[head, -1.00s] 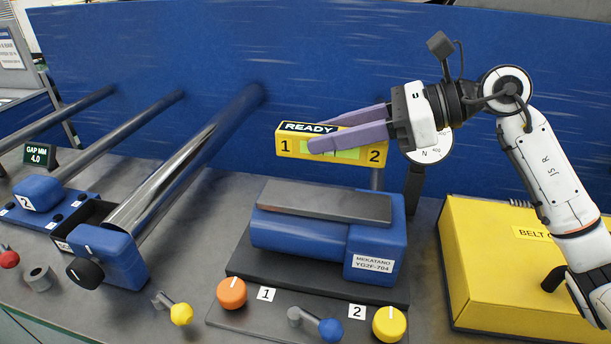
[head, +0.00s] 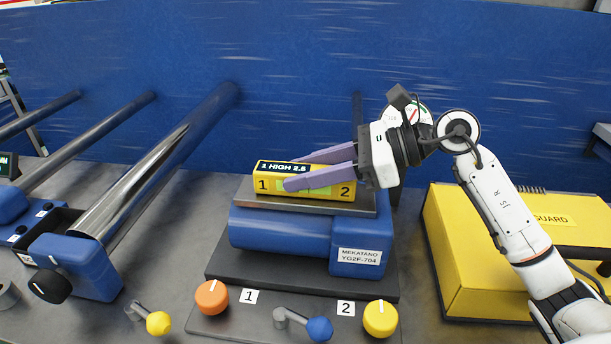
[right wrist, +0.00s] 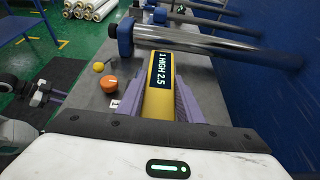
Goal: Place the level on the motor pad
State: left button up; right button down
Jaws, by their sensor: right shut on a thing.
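The yellow level (head: 265,186) is at the grey motor pad (head: 362,205) on top of the blue motor (head: 280,232). Its underside appears to rest on the pad. Its display reads "1 HIGH 2.5", with ends marked 1 and 2. My right gripper (head: 290,172) is shut on the level, with a purple finger along each long side. In the right wrist view the level (right wrist: 158,100) lies between the fingers, its display facing up.
An orange knob (head: 211,298), a yellow knob (head: 380,318) and a blue-tipped lever (head: 319,328) stand in front of the motor. A yellow belt guard (head: 470,270) is at right. Metal rollers (head: 165,165) stretch along the left. A blue wall closes the back.

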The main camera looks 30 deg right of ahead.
jog(key=shift+r, duration=0.15)
jog(key=c, duration=1.7)
grip_release()
jog(key=shift+f, duration=0.25)
jog(key=o, duration=0.4)
jog(key=shift+c, duration=0.2)
jog(key=shift+o, duration=0.4)
jog(key=shift+r, duration=0.1)
